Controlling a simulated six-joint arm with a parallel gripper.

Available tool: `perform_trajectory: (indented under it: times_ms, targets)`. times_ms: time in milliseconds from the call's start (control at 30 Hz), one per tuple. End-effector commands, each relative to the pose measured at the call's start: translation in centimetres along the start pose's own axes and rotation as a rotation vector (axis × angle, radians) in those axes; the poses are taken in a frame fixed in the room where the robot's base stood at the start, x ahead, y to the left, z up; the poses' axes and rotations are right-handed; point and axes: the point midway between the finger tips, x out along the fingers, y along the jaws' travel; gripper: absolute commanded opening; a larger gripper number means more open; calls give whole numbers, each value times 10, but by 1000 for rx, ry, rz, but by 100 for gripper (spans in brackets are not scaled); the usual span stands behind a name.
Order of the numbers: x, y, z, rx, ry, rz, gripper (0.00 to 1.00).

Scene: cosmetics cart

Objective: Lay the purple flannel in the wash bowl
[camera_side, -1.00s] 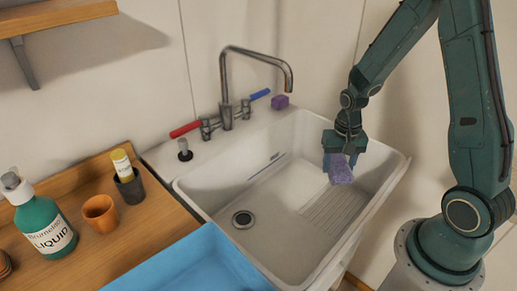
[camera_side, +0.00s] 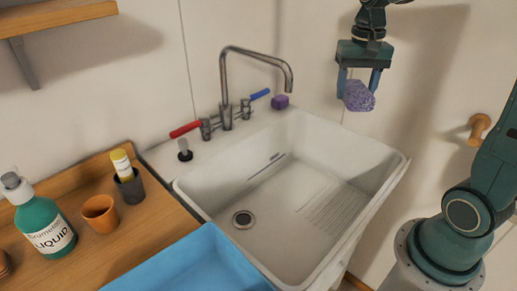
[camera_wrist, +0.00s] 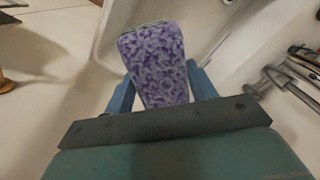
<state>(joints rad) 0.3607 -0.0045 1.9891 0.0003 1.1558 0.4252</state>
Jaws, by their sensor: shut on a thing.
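The purple mottled flannel (camera_side: 360,98) is between the fingers of my gripper (camera_side: 358,88) in the side view, held in the air above the right back part of the sink. My gripper is shut on it. In the wrist view the flannel (camera_wrist: 157,62) sticks out between the two blue fingers of my gripper (camera_wrist: 160,88).
The white sink (camera_side: 262,190) is empty, with a tall faucet (camera_side: 232,85) behind it. A small purple block (camera_side: 280,101) sits on its back ledge. The wooden counter (camera_side: 125,225) at left holds a green bottle (camera_side: 48,225), an orange cup (camera_side: 100,212) and a dark cup (camera_side: 130,187).

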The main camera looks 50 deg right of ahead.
Motion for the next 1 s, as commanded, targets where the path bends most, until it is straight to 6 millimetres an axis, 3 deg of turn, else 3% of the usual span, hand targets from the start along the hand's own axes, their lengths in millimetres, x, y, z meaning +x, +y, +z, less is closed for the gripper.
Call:
perform_trajectory:
  times_ms: [100,267,600,1000]
  targets:
    - [-37,-1,-2,0,8,-3,35]
    - [-77,0,-1,0,6,-3,35]
    - [-129,0,-1,1,2,-1,35]
    - [-131,-64,14,-101,-2,1,35]
